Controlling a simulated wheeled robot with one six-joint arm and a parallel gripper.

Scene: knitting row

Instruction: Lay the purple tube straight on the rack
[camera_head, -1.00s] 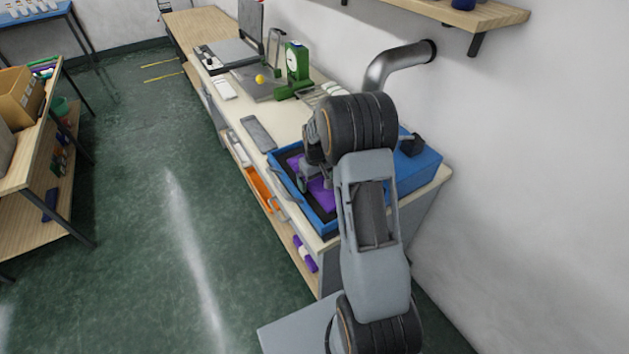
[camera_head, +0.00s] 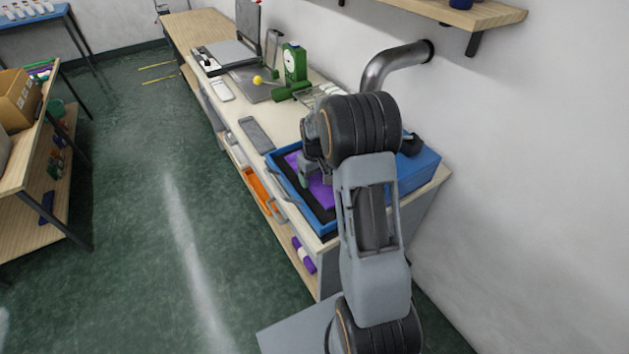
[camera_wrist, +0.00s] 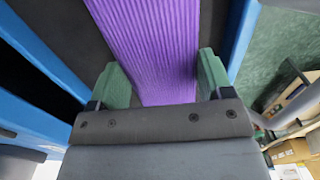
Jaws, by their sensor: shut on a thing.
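The purple tube (camera_wrist: 150,40) is a ribbed knitted piece. In the wrist view it runs from the top edge down between the two green fingers of my gripper (camera_wrist: 158,65), which is shut on it. In the head view part of the purple tube (camera_head: 296,162) shows inside a blue-walled, dark-floored tray (camera_head: 329,226) at the near end of the bench. My gripper (camera_head: 306,174) is low inside this tray; my arm hides much of the tube and tray. I cannot tell whether the tray is the rack.
A blue box (camera_head: 418,172) adjoins the tray's right side. A grey pad (camera_head: 257,134) lies on the bench beyond it, with a green dial device (camera_head: 293,65) farther back. A metal pipe (camera_head: 392,62) comes from the right wall. A purple roll (camera_head: 304,255) lies on the lower shelf.

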